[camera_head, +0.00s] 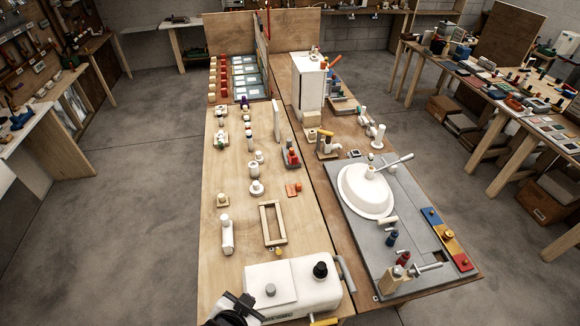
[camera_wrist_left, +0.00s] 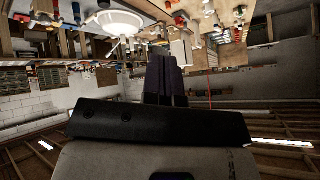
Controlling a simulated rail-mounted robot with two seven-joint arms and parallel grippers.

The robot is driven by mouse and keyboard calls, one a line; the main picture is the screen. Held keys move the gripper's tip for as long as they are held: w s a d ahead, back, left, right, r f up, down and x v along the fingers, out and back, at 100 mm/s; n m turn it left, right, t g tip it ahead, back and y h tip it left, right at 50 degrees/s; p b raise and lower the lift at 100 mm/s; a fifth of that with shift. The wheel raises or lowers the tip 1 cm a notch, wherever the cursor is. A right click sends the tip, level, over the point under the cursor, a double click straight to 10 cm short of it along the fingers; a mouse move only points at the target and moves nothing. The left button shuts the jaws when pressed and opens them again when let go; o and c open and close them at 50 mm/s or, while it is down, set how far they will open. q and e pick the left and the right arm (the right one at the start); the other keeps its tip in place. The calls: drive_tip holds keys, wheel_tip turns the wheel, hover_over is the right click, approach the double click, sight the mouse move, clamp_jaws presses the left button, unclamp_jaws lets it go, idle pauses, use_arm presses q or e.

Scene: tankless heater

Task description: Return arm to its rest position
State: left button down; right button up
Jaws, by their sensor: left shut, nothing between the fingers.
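My left gripper (camera_wrist_left: 167,80) shows in the left wrist view with its dark fingers together and nothing between them. The wrist view is upside down, with the workbench along its top. In the head view, a black and grey part of my left arm (camera_head: 236,308) is at the bottom edge, at the lower left corner of the white tankless heater (camera_head: 295,284). I cannot tell whether it touches the heater. The heater has a grey knob, a black knob and a grey side handle. My right gripper is not in view.
The long workbench (camera_head: 232,252) holds a wooden frame (camera_head: 272,223), white fittings and small blocks. A white basin (camera_head: 365,191) sits on a grey panel (camera_head: 400,226) at the right. Side benches stand left and right. The floor left of the workbench is clear.

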use_arm(q)
drive_tip(key=s+a+f+n+g+y+p, duration=0.15)
drive_tip(key=s+a+n, duration=0.25)
drive_tip(key=s+a, duration=0.5)
drive_tip(key=s+a+f+g+p, duration=0.25)
drive_tip(key=s+f, duration=0.35)
drive_tip(key=s, duration=0.4)
wheel_tip(320, 180, down, 44)
drive_tip(key=b, duration=4.5)
drive_tip(key=shift+a+f+n+g+b, duration=0.25)
drive_tip(key=shift+n+g+b, duration=0.05)
drive_tip(key=shift+n+g, duration=0.1)
